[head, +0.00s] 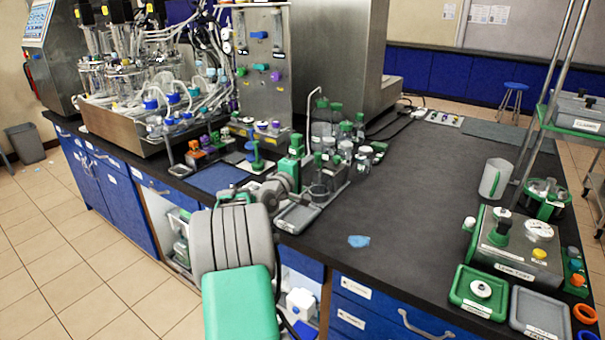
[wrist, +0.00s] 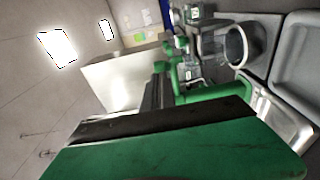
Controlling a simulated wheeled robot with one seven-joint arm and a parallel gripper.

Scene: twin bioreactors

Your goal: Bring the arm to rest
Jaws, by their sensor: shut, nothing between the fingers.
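My arm (head: 238,245) rises from the bottom of the head view, with a grey ribbed joint and a green link. It reaches over the front edge of the dark bench (head: 400,200). Its grey end is near the green-capped bottles, and the fingertips are hard to make out there. In the wrist view my gripper (wrist: 154,92) shows as a dark narrow shape beyond a large green and black body. It is shut and holds nothing. The wrist view is tilted on its side.
Green-capped bottles (head: 345,148) and a grey tray (head: 297,217) stand close to my arm's end. Bioreactor vessels (head: 130,85) are at the back left. A blue scrap (head: 358,241) lies on the bench. A grey mug (head: 494,178) stands at the right. The bench middle is mostly clear.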

